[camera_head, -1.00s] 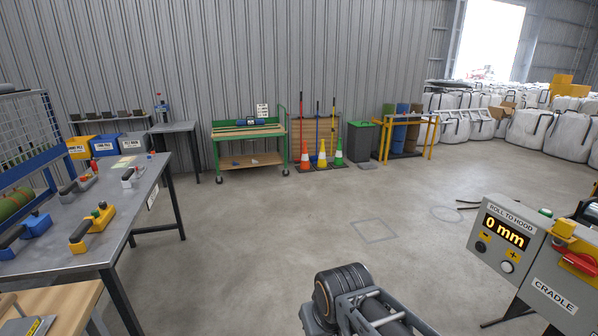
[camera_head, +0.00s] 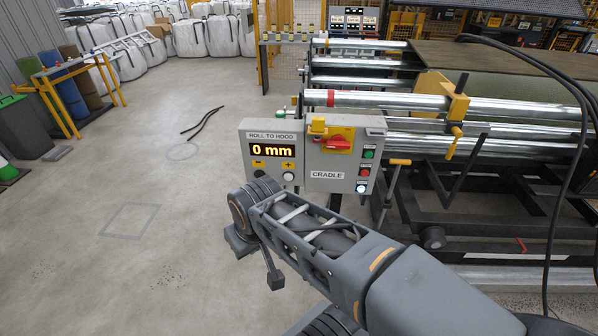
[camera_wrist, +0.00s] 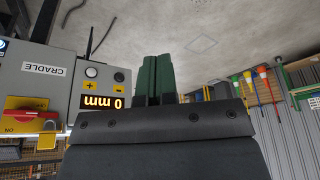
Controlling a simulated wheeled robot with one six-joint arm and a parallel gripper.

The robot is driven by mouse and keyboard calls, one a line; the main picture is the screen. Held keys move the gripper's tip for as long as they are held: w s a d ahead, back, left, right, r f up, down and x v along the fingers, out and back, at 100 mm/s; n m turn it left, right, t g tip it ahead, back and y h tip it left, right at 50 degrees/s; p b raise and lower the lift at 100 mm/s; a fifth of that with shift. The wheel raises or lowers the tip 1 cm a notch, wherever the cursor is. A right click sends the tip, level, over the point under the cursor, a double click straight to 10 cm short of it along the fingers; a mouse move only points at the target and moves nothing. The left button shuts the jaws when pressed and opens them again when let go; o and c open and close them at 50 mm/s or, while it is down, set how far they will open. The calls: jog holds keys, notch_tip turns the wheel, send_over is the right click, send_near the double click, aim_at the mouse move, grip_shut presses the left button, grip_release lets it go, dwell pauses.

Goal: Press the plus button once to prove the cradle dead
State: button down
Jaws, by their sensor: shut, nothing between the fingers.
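The control panel (camera_head: 271,152) stands in the middle of the head view, with a lit display (camera_head: 272,149) reading 0 mm. Under it are the yellow plus label (camera_head: 287,166) and a white round button (camera_head: 288,177). In the wrist view the panel is upside down at the left, with the plus label (camera_wrist: 90,86) and white button (camera_wrist: 91,72). The grey cradle box (camera_head: 346,155) adjoins it, with a red rotary handle (camera_head: 336,142) on a yellow plate. My gripper (camera_wrist: 159,58) is shut and empty, its green fingers apart from the panel in the picture.
The cradle's steel rollers (camera_head: 380,101) lie behind and right of the panel. A black cable (camera_head: 575,90) hangs at the right. A yellow lever (camera_head: 457,110) stands by the rollers. The floor (camera_head: 130,190) left of the panel is mostly open.

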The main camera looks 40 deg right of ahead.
aim_at(288, 177)
jog(key=w+d+f+n+t+b, duration=1)
jog(key=w+d+f+t+b, duration=0.3)
jog(key=w+d+f+b, duration=0.6)
jog(key=w+d+b, duration=0.1)
jog(key=d, duration=0.2)
jog(key=shift+w+d+y, duration=0.25)
jog(key=shift+d+y, duration=0.05)
jog(key=shift+d, duration=0.1)
jog(key=shift+w+d+p, duration=0.6)
jog(key=shift+w+d, duration=2.4)
jog(key=shift+w, duration=0.2)
jog(key=shift+w+d, duration=0.1)
jog(key=shift+w+d, duration=0.2)
